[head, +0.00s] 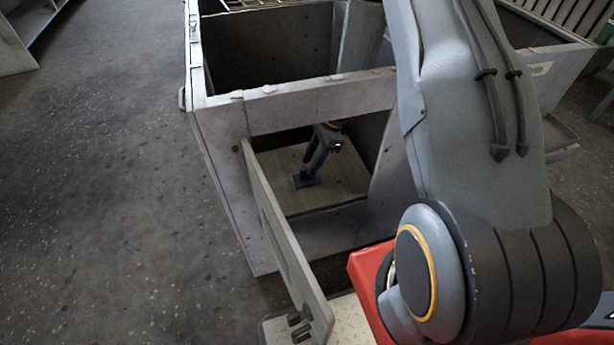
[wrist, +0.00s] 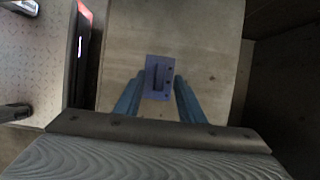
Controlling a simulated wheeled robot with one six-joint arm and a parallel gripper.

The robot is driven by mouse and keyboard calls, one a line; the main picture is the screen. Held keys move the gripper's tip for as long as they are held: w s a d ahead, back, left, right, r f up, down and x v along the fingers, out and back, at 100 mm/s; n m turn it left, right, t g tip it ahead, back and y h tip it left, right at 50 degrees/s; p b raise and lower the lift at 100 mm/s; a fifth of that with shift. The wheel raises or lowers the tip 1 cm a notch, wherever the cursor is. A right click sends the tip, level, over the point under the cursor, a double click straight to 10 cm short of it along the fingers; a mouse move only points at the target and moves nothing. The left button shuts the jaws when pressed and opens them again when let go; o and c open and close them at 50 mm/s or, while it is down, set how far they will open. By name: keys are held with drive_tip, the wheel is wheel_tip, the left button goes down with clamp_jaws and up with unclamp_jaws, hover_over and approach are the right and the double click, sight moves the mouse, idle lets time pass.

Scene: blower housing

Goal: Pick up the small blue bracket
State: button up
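The small blue bracket (head: 307,181) lies on the pale floor inside the housing, seen through its front opening. In the wrist view the bracket (wrist: 165,86) is a flat blue plate with small dark holes and a darker narrow part on it. My gripper (head: 309,170) reaches down inside the housing, its fingers just above the bracket. In the wrist view my gripper (wrist: 159,79) has its two blue fingers apart, one on each side of the bracket, with nothing clearly pinched. I cannot tell whether either fingertip touches it.
The grey housing (head: 290,107) surrounds my gripper, with a wall across the top of the opening. A long flap (head: 280,240) stands open at the opening's left. A red object (head: 368,270) is near the front. Open floor (head: 100,200) lies to the left.

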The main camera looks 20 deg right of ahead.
sight(308, 169)
drive_tip(key=x, duration=0.3)
drive_tip(key=shift+a+f, duration=0.15)
drive_tip(key=shift+f, duration=0.1)
clamp_jaws()
